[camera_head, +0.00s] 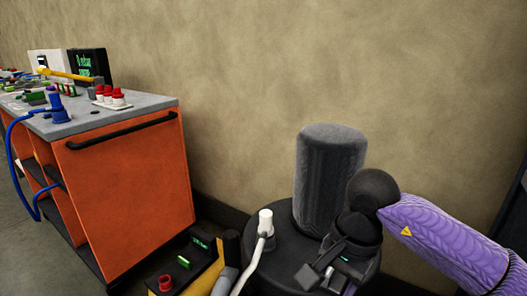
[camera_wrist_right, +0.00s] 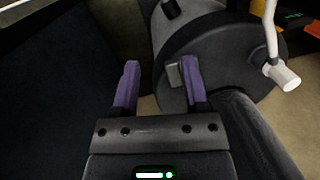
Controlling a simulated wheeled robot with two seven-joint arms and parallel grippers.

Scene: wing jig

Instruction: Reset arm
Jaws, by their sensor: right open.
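My right arm comes in from the right in the head view, with a purple sleeve-like link and a dark wrist bent downward. My right gripper (camera_wrist_right: 160,72) shows in the wrist view with its two purple fingers wide apart and nothing between them. It hangs over or beside a dark round base, and one finger overlaps that base in the picture; I cannot tell whether they touch. My left gripper is in neither view.
An orange workbench (camera_head: 130,190) with a grey top stands at the left. It holds red-capped parts (camera_head: 110,95), a blue fitting (camera_head: 57,105) with a blue hose, and a black display (camera_head: 88,65). A white-tipped tube (camera_head: 265,222) rises near the base. A bare wall stands behind.

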